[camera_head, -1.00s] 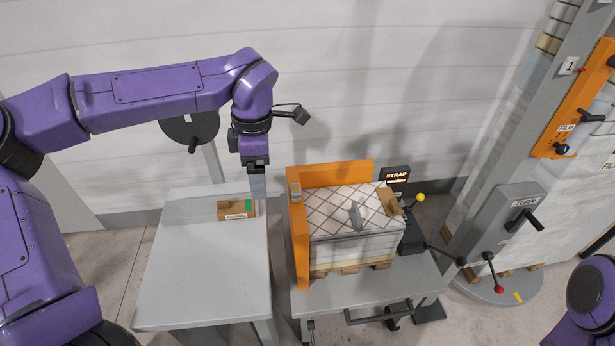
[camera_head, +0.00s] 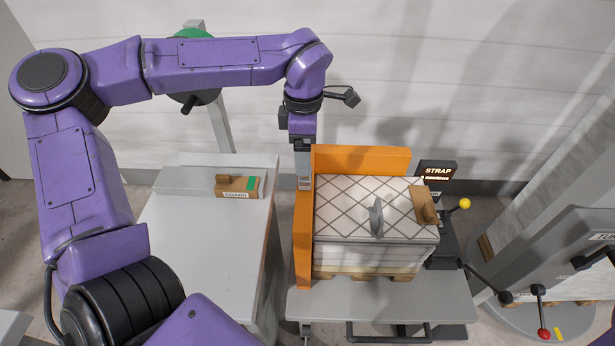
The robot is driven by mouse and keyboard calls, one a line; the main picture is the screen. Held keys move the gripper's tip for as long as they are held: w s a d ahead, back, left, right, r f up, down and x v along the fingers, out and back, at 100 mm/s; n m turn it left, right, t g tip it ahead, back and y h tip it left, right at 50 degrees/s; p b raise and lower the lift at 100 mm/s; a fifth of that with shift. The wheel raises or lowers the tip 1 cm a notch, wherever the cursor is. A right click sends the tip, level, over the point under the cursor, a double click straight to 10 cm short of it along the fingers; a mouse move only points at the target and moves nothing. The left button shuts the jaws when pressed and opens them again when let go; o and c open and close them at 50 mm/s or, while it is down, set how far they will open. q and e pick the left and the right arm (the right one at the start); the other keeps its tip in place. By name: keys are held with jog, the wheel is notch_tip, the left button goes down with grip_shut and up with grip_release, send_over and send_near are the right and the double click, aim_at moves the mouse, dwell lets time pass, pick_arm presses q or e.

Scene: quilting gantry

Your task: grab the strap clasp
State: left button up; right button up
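A small grey block (camera_head: 304,184), which may be the strap clasp, sits at the left corner of the orange fence. My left gripper (camera_head: 303,176) points straight down over it, its tips at or just above the block. The fingers are seen edge-on, so I cannot tell whether they are open or touching it. A grey upright fin-shaped piece (camera_head: 377,218) stands on top of the white quilted stack (camera_head: 345,207). A dark box with a lit STRAP sign (camera_head: 437,171) stands behind the stack's right side. My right gripper is out of view.
The orange fence (camera_head: 362,159) borders the stack's back and left. A brown corner piece (camera_head: 424,205) lies on its right edge. A GUARD block (camera_head: 238,187) lies on the left table (camera_head: 205,260), otherwise mostly bare. A yellow-knobbed lever (camera_head: 464,203) and red-knobbed lever (camera_head: 543,333) stand right.

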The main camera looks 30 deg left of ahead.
aim_at(304, 183)
pick_arm(q)
jog(key=f, duration=0.3)
jog(key=f+p, duration=0.1)
jog(key=f, duration=0.2)
jog(key=shift+s+d+f, duration=0.1)
jog(key=shift+s+d, duration=0.1)
jog(key=shift+w+f, duration=0.1)
jog(key=shift+f, duration=0.2)
jog(key=c, duration=1.1)
